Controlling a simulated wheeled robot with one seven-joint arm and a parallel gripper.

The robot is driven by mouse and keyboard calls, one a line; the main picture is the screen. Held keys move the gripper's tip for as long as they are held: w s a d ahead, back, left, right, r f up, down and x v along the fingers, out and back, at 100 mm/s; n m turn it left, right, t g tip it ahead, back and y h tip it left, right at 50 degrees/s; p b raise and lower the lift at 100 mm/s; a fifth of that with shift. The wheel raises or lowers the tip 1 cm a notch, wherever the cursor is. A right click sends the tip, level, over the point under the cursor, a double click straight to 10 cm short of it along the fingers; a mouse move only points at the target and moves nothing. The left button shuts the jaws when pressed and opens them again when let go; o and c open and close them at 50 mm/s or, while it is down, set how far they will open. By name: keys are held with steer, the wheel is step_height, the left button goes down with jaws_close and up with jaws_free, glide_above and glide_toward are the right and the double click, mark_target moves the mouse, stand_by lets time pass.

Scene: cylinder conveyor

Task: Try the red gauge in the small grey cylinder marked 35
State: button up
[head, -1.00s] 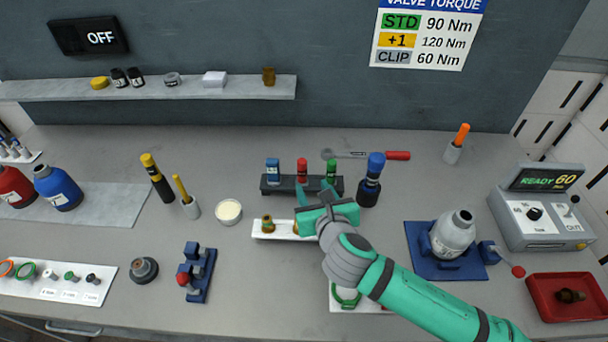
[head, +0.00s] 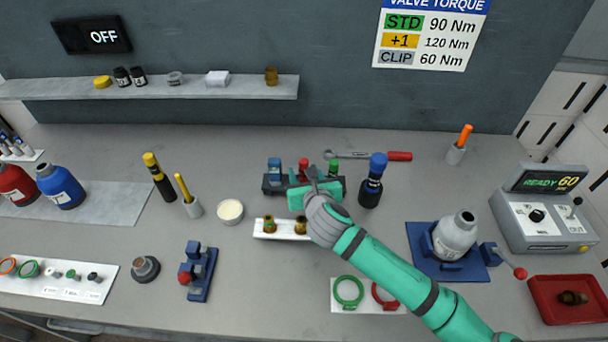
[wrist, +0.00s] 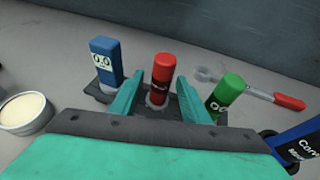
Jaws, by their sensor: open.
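The red gauge (head: 303,166) stands upright in the dark rack (head: 270,186), between a blue gauge (head: 274,168) and a green gauge (head: 335,168). In the wrist view the red gauge (wrist: 161,78) stands between the open fingers of my gripper (wrist: 158,98), and I cannot tell whether they touch it. In the head view my gripper (head: 312,182) hides the red gauge's lower part. A grey cylinder (head: 454,234) with a dark open neck lies tilted in a blue holder (head: 418,262) at the right. Its label is too small to read.
A white tray (head: 262,235) with two brass fittings lies in front of the rack. A blue-capped bottle (head: 372,182) stands right of it, and a red-handled wrench (head: 398,156) lies behind. A cream tub (head: 230,211) stands left. A red tray (head: 543,312) lies far right.

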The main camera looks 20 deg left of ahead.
steer(key=shift+c, duration=0.3)
jaws_close()
steer(key=shift+r, duration=0.2)
